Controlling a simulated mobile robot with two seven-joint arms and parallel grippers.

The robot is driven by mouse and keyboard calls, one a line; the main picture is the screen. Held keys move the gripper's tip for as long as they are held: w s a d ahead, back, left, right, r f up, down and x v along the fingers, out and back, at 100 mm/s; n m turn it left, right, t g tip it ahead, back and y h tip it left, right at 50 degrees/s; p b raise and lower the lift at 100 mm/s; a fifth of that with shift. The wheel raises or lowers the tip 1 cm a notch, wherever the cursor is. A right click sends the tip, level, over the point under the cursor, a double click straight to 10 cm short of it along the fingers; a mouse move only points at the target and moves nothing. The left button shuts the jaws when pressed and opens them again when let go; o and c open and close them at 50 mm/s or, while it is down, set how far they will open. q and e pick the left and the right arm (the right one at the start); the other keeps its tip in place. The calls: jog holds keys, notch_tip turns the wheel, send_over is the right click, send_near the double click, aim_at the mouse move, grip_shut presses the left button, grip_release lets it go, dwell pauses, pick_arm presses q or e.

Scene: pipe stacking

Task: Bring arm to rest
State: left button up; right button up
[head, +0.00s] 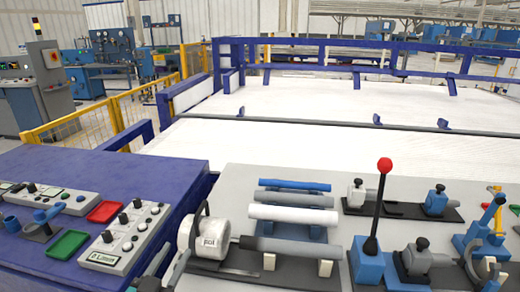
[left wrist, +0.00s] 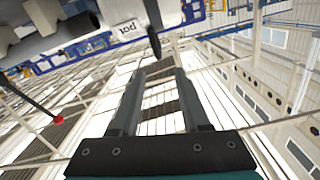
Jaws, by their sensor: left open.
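My left gripper (head: 170,262) is at the bottom left of the head view, small and partly cut off, close to the white cylinder unit (head: 210,238) with a black handle. In the left wrist view its two grey fingers (left wrist: 160,75) stand apart with nothing between them. The white unit also shows at the top of that view (left wrist: 120,28). A blue pipe (head: 295,185), a dark grey pipe (head: 292,199), a white pipe (head: 293,214) and a long grey pipe (head: 295,248) lie on the rack to the right. My right gripper is not in view.
A lever with a red knob (head: 384,166) rises from the grey bench and shows in the left wrist view (left wrist: 58,120). Clamp units (head: 420,262) stand at the right. A blue table (head: 150,172) with a red tray (head: 104,212), a green tray (head: 69,244) and control panels is at the left.

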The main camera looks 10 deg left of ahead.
pick_arm(q)
jog(key=s+d+f+g, duration=0.5)
jog(key=s+f+g, duration=0.2)
jog(key=s+f, duration=0.15)
jog(key=s+d+g, duration=0.4)
jog(key=s+g, duration=0.3)
jog(key=s, duration=0.8)
notch_tip(320, 180, down, 23)
jog(key=g, duration=0.1)
jog(key=s+a+f+g, duration=0.1)
jog(key=s+a+f, duration=0.2)
jog(key=s+f, duration=1.1)
jog(key=s, duration=0.2)
jog(key=shift+s+a+f+g+y, duration=0.15)
jog(key=shift+s+f+g+y, duration=0.05)
jog(key=shift+s+g+y, duration=0.1)
